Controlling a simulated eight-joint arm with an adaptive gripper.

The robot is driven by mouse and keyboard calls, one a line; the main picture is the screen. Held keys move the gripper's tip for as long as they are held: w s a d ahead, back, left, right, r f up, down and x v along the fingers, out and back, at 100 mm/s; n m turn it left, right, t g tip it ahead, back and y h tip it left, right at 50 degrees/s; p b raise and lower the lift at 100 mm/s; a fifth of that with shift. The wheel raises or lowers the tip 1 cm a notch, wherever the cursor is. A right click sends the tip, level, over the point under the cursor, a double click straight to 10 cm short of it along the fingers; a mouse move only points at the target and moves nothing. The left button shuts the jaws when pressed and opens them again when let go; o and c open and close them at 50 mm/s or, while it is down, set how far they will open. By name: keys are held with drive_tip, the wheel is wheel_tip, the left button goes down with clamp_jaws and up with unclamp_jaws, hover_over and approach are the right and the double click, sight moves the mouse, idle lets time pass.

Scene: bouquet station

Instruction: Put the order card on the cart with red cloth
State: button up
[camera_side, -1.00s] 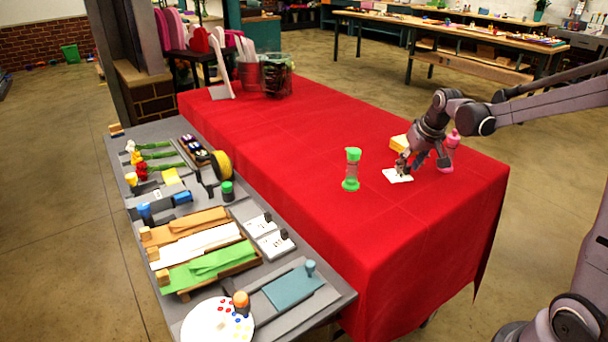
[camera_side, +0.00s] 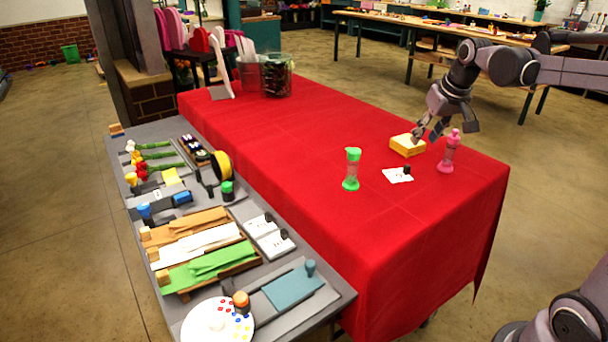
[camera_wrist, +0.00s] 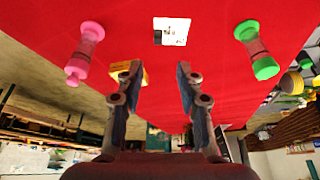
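A white order card (camera_side: 394,175) with a small black grip lies flat on the red cloth (camera_side: 300,150) of the cart, between the green-capped bottle and the pink bottle. In the wrist view the card (camera_wrist: 171,31) is at the top centre, beyond my fingertips and apart from them. My gripper (camera_side: 426,135) is above the far right part of the cloth, near a yellow block. The wrist view shows its two fingers (camera_wrist: 156,74) spread with nothing between them.
The yellow block (camera_side: 407,145) and pink bottle (camera_side: 449,152) stand near my gripper. The green-capped bottle (camera_side: 352,170) is left of the card. Two similar white cards (camera_side: 275,243) lie on the crowded grey table (camera_side: 316,322). Clear cloth lies toward the glass jar (camera_side: 277,75).

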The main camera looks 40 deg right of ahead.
drive_tip(key=s+a+f+n+t, duration=0.1)
drive_tip(key=s+a+f, duration=0.1)
drive_tip(key=s+a, duration=0.2)
drive_tip(key=s+a+f+n+t+y, duration=0.1)
drive_tip(key=s+a+f+n, duration=0.1)
drive_tip(key=a, duration=0.6)
drive_tip(key=s+a+f+n+t, duration=0.1)
drive_tip(key=s+a+f, duration=0.2)
drive_tip(key=s+a, duration=0.3)
drive_tip(key=shift+s+a+f+y, duration=0.15)
drive_tip(key=shift+s+a+y, duration=0.05)
drive_tip(key=shift+a+y, duration=0.25)
